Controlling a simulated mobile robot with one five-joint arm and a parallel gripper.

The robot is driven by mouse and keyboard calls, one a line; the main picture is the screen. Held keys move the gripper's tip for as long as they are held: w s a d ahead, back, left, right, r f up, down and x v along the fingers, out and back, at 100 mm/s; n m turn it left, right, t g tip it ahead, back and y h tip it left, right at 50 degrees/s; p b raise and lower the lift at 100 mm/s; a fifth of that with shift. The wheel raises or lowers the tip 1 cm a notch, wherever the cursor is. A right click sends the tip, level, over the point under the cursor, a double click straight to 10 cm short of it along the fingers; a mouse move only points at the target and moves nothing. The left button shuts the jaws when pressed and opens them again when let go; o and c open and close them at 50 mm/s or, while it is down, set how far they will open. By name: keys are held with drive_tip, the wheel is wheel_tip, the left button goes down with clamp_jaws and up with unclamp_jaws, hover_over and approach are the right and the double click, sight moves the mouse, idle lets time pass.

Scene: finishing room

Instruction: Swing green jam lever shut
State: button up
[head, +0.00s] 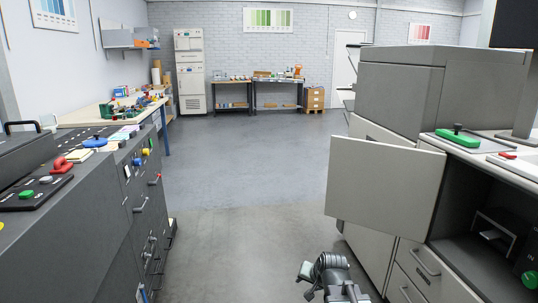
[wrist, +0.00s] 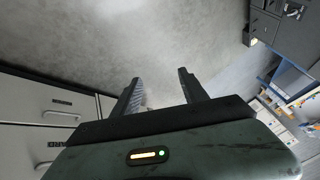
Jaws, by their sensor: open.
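A round green part (head: 530,281) sits inside the dark open bay of the right-hand machine, cut by the right picture edge. It may be the green jam lever; I cannot tell its full shape or position. The bay's grey door (head: 385,185) stands swung open into the aisle. My gripper (wrist: 158,78) is open and empty in the wrist view, over bare floor. In the head view my arm is low at the bottom centre, left of the machine and apart from the green part. No lever shows in the wrist view.
A green block with a black knob (head: 457,138) lies on the right machine's top. Drawers with handles (head: 412,278) are below the bay. A dark machine (head: 95,215) with knobs and handles lines the left. The floor (head: 245,170) between is clear.

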drive_tip(key=s+d+f+n+g+h, duration=0.1)
drive_tip(key=s+d+f+n+g, duration=0.15)
drive_tip(key=s, duration=0.45)
drive_tip(key=s+d+f+n+g+h, duration=0.15)
drive_tip(key=s+g, duration=0.25)
drive_tip(key=s, duration=0.4)
wheel_tip(320, 180, up, 26)
drive_tip(key=p, duration=2.5)
drive_tip(key=shift+w+a+f+y, duration=0.25)
drive_tip(key=shift+w+a+y, duration=0.15)
drive_tip(key=shift+y, duration=0.05)
drive_tip(key=shift+f, duration=0.1)
drive_tip(key=shift+c, duration=1.6)
